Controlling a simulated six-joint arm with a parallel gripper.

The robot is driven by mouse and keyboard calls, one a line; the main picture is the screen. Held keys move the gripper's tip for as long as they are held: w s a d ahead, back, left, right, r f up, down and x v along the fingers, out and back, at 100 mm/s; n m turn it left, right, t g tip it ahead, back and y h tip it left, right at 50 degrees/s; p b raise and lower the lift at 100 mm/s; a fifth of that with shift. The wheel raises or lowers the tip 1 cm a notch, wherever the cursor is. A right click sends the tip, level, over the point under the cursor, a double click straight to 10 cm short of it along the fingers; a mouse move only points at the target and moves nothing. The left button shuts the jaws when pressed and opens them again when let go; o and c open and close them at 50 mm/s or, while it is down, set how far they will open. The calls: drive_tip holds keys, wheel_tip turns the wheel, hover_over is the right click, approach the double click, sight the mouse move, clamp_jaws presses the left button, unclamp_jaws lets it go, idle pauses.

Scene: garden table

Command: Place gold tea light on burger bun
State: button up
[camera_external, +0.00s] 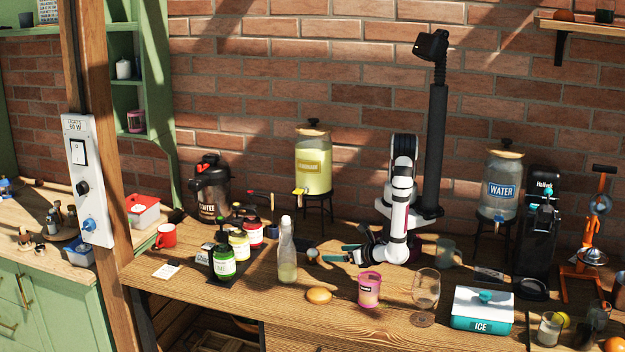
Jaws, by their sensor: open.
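The burger bun (319,295) is a round golden-brown bun near the front of the wooden table, left of a pink labelled cup. My gripper (328,253) is low over the table behind the bun, with its teal fingers apart and pointing left. A small tan round thing (312,253) is just left of the fingertips; it is too small to tell whether this is the gold tea light. I cannot clearly make out the tea light elsewhere. The top of the bun looks bare.
A tall glass bottle (287,252) stands left of my gripper, near several pump bottles. The pink cup (369,290) and a stemmed glass (425,297) stand right of the bun. A teal and white ice box (482,310) is farther right. Bare wood lies left of the bun.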

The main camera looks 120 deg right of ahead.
drive_tip(key=v, duration=0.3)
drive_tip(key=s+d+r+m+g+y, duration=0.2)
drive_tip(key=s+r+m+y, duration=0.3)
drive_tip(key=m, duration=0.8)
drive_tip(key=s+d+r+m+g+y, duration=0.2)
drive_tip(key=s+r+m+y, duration=0.3)
drive_tip(key=r+m+y, duration=0.4)
drive_tip(key=r+m+g, duration=0.1)
drive_tip(key=m, duration=0.3)
drive_tip(key=shift+s, duration=0.2)
drive_tip(key=shift+o, duration=0.5)
drive_tip(key=shift+a+r+m+t+y, duration=0.1)
drive_tip(key=shift+m+t+y, duration=0.2)
drive_tip(key=shift+m, duration=0.2)
